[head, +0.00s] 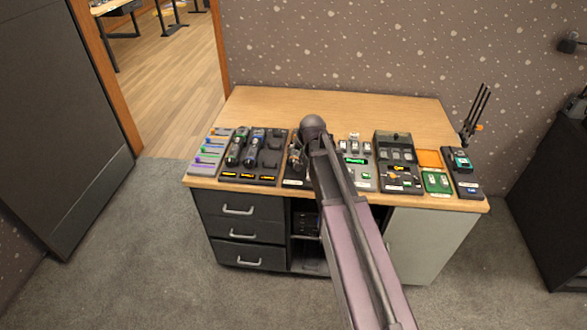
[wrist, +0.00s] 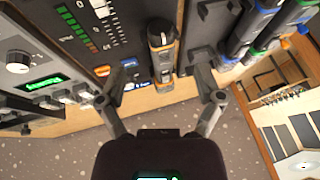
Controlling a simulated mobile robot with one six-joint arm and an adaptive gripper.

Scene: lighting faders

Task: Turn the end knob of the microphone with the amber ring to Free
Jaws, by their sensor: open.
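The microphone with the amber ring (wrist: 161,45) is a dark cylinder in the middle of the wrist view. Its near end (wrist: 164,84) points towards my gripper and has an orange-brown tint; any marking on the end knob is too small to read. My gripper (wrist: 159,78) is open, with one finger on each side of that end and a visible gap to both. In the head view my arm covers most of this area, so the fingers and the microphone cannot be made out clearly there.
Microphones with green and blue rings (wrist: 248,28) lie in a charger tray (head: 268,172) beside it. A panel with faders (wrist: 88,25) and a unit with a green display (wrist: 42,83) are on the other side. The back of the wooden desk (head: 300,101) is clear.

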